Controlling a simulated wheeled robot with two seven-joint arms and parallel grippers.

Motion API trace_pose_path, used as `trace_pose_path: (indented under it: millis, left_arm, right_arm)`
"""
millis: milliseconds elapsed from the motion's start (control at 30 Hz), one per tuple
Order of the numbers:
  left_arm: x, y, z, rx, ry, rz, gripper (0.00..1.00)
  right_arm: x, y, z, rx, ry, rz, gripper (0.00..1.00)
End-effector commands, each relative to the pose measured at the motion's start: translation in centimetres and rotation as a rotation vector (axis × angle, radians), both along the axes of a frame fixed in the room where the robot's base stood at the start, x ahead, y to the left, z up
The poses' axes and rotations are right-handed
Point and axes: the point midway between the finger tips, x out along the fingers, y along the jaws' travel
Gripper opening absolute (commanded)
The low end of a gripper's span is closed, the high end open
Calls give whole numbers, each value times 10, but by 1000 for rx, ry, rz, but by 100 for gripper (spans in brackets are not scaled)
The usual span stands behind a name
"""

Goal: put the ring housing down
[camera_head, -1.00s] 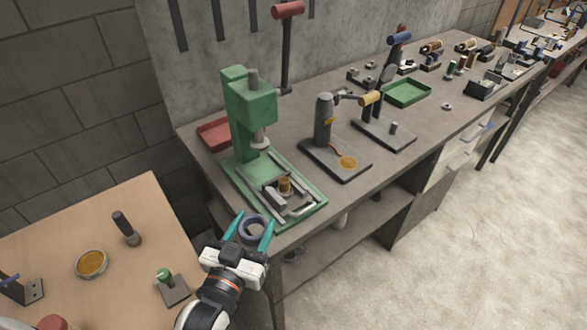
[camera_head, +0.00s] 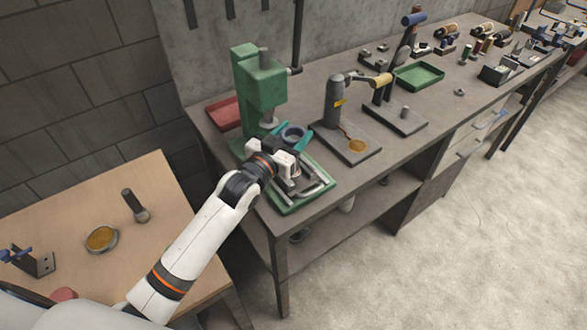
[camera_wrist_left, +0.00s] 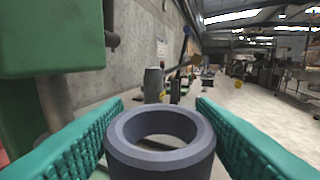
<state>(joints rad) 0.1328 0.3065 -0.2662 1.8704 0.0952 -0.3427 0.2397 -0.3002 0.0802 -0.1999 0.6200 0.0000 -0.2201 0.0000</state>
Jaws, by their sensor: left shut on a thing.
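The ring housing (camera_head: 293,140) is a dark blue-grey ring. My left gripper (camera_head: 291,134) holds it between teal fingers, in front of the green press (camera_head: 262,92) and over its base (camera_head: 312,201). In the left wrist view the ring housing (camera_wrist_left: 160,163) sits between the ribbed fingers of the gripper (camera_wrist_left: 160,108), hole facing up, apparently level. My arm and wrist hide much of the press base below. I cannot tell how high the ring is above it. The right gripper is not in view.
A red tray (camera_head: 224,113) lies behind the press at left. A grey post on a dark plate (camera_head: 343,143) stands to the right, with a green tray (camera_head: 419,75) farther back. A wooden table (camera_head: 140,258) at lower left holds a round amber dish (camera_head: 101,239).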

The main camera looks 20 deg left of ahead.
Motion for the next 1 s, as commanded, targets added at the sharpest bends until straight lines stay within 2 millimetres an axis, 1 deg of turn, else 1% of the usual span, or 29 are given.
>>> trace_pose_path:
  millis: [67,300,467,633,700,800,967,1000]
  left_arm:
    - [0,0,-4,-1,-1,0,20]
    - [0,0,-41,-1,0,1,20]
    - [0,0,-57,-1,0,0,20]
    - [0,0,-84,-1,0,1,20]
    - [0,0,-88,0,-1,1,20]
    - [0,0,-95,0,-1,0,20]
    - [-1,0,-97,1,2,0,20]
    - [-1,0,-99,1,6,0,55]
  right_arm:
    - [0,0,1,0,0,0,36]
    - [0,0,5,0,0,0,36]
    - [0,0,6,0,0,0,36]
    - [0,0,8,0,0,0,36]
    - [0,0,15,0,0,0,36]
    - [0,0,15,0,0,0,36]
    - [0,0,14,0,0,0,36]
    - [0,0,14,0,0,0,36]
